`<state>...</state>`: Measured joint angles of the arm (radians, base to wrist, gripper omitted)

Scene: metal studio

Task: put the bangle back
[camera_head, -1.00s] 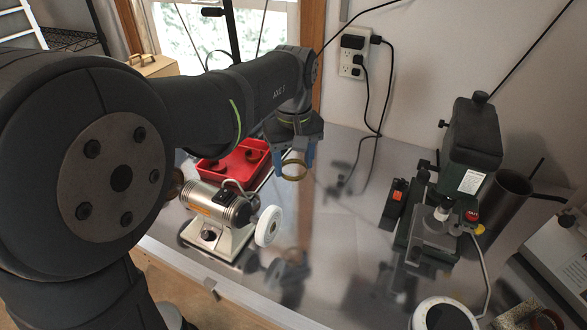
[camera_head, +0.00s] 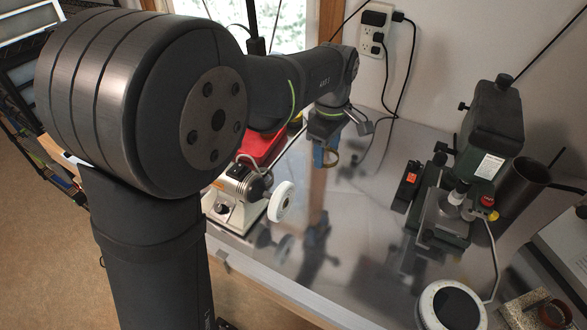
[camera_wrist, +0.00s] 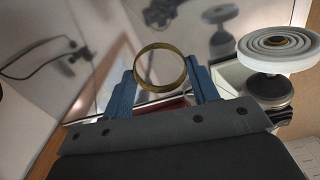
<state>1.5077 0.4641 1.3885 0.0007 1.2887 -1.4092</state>
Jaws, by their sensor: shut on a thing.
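The bangle (camera_head: 331,158) is a gold-brown ring held at the tips of my gripper (camera_head: 325,157), above the metal bench at its far middle. In the wrist view the bangle (camera_wrist: 160,66) sits between the two blue fingers of my gripper (camera_wrist: 162,84), its round opening facing the camera. The fingers are shut on it. The bangle appears clear of the bench surface. A red tray (camera_head: 262,143) lies behind the bench grinder, partly hidden by my arm; its contents cannot be made out.
The bench grinder with a white wheel (camera_head: 281,201) stands left of my gripper. A green drill press (camera_head: 492,130) and a dark cup (camera_head: 514,192) stand at the right. A round white-rimmed dish (camera_head: 430,303) is at front right. The middle of the metal bench (camera_head: 340,235) is clear.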

